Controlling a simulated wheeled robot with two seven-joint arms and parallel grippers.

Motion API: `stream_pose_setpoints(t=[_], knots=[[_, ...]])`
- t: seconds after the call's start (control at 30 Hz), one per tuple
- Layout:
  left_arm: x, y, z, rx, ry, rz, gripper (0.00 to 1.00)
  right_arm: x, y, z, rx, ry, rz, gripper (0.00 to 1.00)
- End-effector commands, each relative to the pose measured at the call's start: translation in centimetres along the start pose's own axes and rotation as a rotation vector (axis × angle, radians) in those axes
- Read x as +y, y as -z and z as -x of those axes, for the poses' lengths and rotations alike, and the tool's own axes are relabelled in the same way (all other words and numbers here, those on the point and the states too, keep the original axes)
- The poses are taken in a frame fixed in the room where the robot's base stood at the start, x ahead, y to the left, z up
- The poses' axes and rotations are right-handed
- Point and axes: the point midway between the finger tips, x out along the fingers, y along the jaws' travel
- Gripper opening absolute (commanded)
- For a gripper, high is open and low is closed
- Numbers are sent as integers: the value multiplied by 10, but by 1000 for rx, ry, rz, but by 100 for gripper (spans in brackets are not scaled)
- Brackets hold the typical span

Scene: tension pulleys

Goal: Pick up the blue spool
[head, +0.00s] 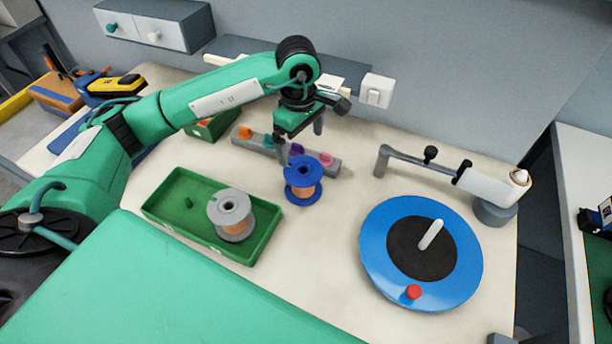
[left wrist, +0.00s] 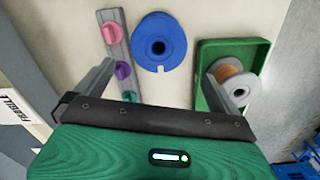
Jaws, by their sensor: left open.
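The blue spool (head: 303,190) stands upright on the pale worktop, with copper-coloured winding between its flanges. In the left wrist view the spool (left wrist: 172,42) shows from above as a blue disc with a dark centre hole. My left gripper (head: 300,148) is open and empty above the worktop, just behind the spool in the head view. In the left wrist view the spool lies ahead of the open fingers (left wrist: 158,78), roughly centred between them and not touching them. My right gripper is in neither view.
A green tray (head: 162,209) holding a grey spool (head: 230,207) stands left of the blue spool. A grey rail (head: 257,147) with coloured pegs lies close behind it. A blue turntable (head: 378,248) and a grey-white arm (head: 415,160) stand to the right.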

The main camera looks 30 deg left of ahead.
Motion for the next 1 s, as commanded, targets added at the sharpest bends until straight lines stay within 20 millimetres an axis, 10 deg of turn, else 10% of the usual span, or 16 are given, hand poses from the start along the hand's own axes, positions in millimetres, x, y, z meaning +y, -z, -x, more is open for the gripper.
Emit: stream_pose_setpoints(t=[1.0], knots=[[2,0,-126,18,8,2,100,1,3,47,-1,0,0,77]])
